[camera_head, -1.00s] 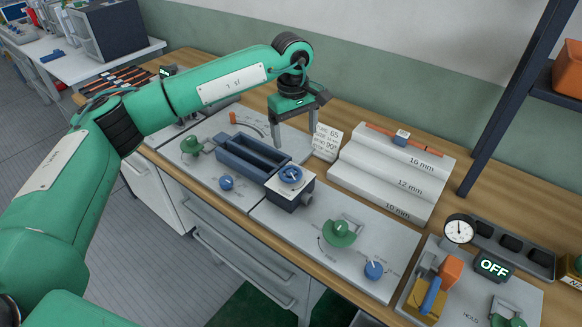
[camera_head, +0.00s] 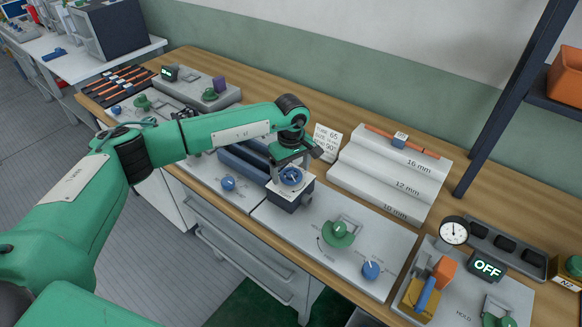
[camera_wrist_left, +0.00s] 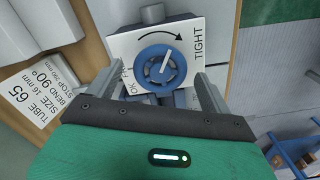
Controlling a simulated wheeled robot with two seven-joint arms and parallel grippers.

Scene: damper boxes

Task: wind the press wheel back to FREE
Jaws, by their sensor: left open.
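The blue press wheel (camera_head: 291,177) sits on a white plate on top of the dark press block (camera_head: 285,200), at the front end of the blue trough. In the left wrist view the wheel (camera_wrist_left: 160,68) shows a pale pointer line aimed up and slightly right. The plate (camera_wrist_left: 125,45) carries a curved arrow and the word TIGHT on the right; lettering on the left is partly hidden by a finger. My left gripper (camera_wrist_left: 158,74) is open, with one finger on each side of the wheel; I cannot tell whether they touch it. My right gripper is not in view.
A bend card (camera_head: 326,142) stands behind the press. A stepped grey block (camera_head: 388,172) is to its right. A green knob (camera_head: 338,233) and a blue knob (camera_head: 370,270) sit on the front panel. An OFF display (camera_head: 488,268) is at far right.

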